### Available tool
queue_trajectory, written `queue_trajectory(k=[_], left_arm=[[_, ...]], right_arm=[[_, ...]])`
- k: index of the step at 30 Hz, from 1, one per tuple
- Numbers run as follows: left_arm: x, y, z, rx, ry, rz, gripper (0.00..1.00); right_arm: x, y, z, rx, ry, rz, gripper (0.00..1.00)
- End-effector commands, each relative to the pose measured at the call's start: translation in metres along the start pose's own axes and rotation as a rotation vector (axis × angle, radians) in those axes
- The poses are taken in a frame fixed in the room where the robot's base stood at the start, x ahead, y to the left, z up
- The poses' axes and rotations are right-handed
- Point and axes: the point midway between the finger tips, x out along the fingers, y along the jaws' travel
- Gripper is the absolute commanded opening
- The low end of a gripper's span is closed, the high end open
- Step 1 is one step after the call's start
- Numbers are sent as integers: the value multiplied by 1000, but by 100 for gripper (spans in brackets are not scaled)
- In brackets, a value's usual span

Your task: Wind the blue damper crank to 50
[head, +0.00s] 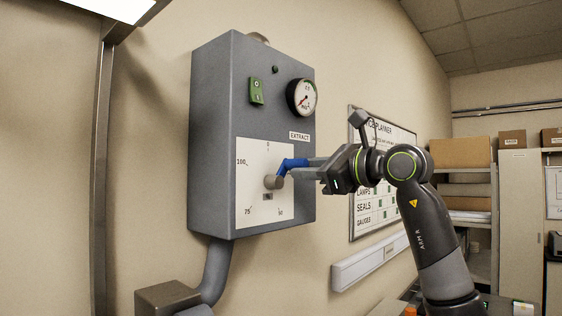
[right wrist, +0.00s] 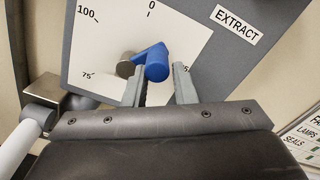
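The blue damper crank (head: 292,165) sticks out from a round grey hub (head: 273,182) on a white dial plate (head: 250,208) on a grey wall cabinet. The crank points up and right from the hub, between the 0 mark at the top and the right side. The 100, 75 and 50 marks show; the 25 mark is mostly hidden behind my gripper. My right gripper (head: 304,168) is at the crank. In the right wrist view, its fingers (right wrist: 160,82) stand apart on either side of the blue knob (right wrist: 156,64), with a gap at the right finger. My left gripper is not in view.
The cabinet (head: 215,120) carries a green switch (head: 257,91), a round gauge (head: 302,97) and an EXTRACT label (head: 299,136). A grey pipe (head: 216,270) runs down below it. A whiteboard (head: 385,130) hangs behind my right arm. Shelves with boxes (head: 460,152) stand at the right.

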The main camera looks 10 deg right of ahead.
Motion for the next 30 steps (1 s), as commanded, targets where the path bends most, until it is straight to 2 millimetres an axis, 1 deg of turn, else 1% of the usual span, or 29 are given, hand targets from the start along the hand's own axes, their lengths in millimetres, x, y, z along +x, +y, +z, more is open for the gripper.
queue_trajectory(k=[1,6,11,15,18,21,25,30], left_arm=[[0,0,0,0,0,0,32],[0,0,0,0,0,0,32],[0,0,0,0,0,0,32],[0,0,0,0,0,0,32],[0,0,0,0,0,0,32],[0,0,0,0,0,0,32],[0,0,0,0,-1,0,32],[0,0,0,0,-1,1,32]], right_arm=[[0,-1,-9,2,3,0,24],[0,7,-32,-1,3,1,24],[0,22,-45,0,0,2,24],[0,22,-46,0,0,0,24],[0,18,-63,1,5,-1,24],[0,21,-76,1,3,0,24],[0,30,-92,0,1,1,24],[0,50,-104,-2,-1,3,24]])
